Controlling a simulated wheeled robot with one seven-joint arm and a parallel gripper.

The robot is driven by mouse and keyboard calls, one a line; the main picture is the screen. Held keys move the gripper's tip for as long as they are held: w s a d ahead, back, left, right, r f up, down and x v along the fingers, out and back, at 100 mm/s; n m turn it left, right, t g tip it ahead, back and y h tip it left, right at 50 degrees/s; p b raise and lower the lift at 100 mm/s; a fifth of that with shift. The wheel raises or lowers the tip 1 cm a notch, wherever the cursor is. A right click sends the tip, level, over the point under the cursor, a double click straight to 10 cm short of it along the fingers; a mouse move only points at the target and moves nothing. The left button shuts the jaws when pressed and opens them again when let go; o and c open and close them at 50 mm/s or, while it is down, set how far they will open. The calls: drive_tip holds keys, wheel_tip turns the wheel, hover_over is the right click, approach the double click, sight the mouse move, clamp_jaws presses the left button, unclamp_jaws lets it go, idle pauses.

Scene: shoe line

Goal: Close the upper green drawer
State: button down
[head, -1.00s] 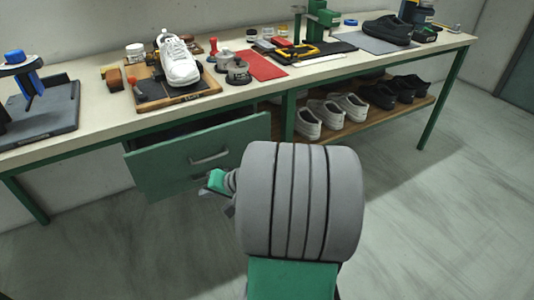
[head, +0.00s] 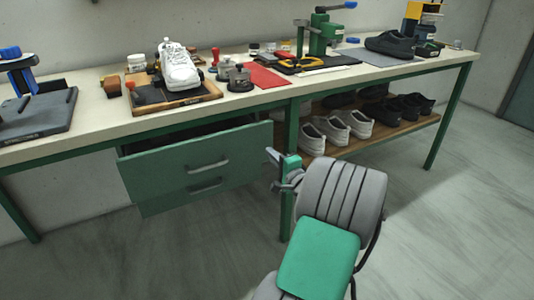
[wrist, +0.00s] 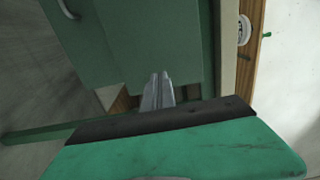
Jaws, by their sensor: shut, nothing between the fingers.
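The upper green drawer (head: 160,162) hangs under the workbench and is pulled out, with a dark gap behind its front's top edge. Its metal handle (head: 208,167) is on the front. The lower green drawer (head: 165,202) shows below with its own handle (head: 204,187). My gripper (head: 270,154) is beside the right end of the upper drawer front, its fingers together and empty. I cannot tell whether it touches the drawer. In the wrist view, the closed fingers (wrist: 160,82) point at green panels, with part of a handle (wrist: 67,9) at the upper left.
The workbench top (head: 110,119) holds a white shoe (head: 179,68), a red mat (head: 264,77) and tools. A green bench leg (head: 291,150) stands close to my gripper. A lower shelf (head: 385,132) holds several shoes. The floor in front is clear.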

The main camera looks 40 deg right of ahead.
sight(262, 144)
drive_tip(key=x, duration=0.3)
drive_tip(key=shift+w+b, duration=0.15)
drive_tip(key=shift+b, duration=0.2)
drive_tip(key=shift+w+d, duration=0.1)
drive_tip(key=shift+w+r, duration=0.1)
drive_tip(key=shift+w, duration=0.05)
drive_tip(key=p+x, duration=0.2)
drive_tip(key=x, duration=0.6)
drive_tip(key=shift+w+d, duration=0.1)
drive_tip(key=shift+w, duration=0.15)
drive_tip(key=shift+w+d+r, duration=0.1)
drive_tip(key=shift+r, duration=0.05)
drive_tip(key=shift+r, duration=0.1)
